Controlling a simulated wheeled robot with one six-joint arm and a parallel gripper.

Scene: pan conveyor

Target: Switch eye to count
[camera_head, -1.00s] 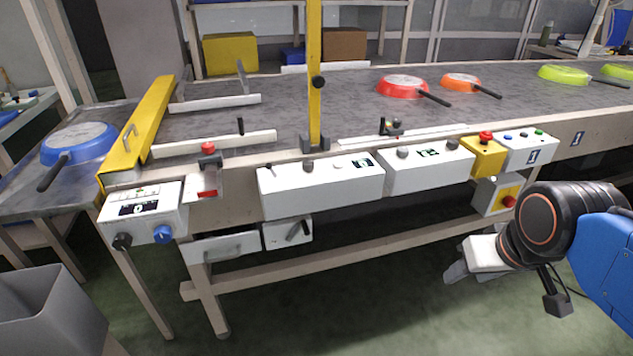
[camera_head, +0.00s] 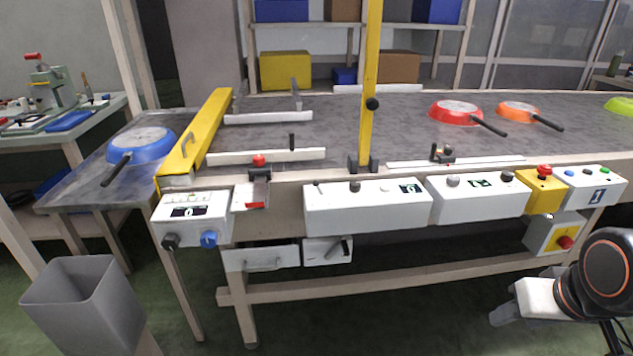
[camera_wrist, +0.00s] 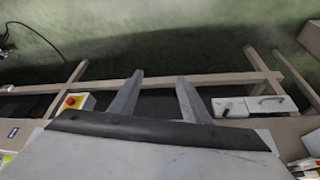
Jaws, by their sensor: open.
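No part is plainly marked as the eye. A white box with a counter display (camera_head: 192,219) hangs at the conveyor's left end, with a black knob (camera_head: 171,242) and a blue knob (camera_head: 208,239) below. A yellow post (camera_head: 368,70) bears a round black part (camera_head: 372,104). Long white control boxes, left (camera_head: 367,212) and right (camera_head: 478,203), line the front edge; their labels are too small to read. My gripper (camera_head: 504,314) is at the lower right, in front of the conveyor and apart from it. In the wrist view my gripper (camera_wrist: 160,78) is open and empty.
Pans, red (camera_head: 455,112), orange (camera_head: 517,112) and blue (camera_head: 140,146), lie on top. A grey bin (camera_head: 85,295) stands lower left.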

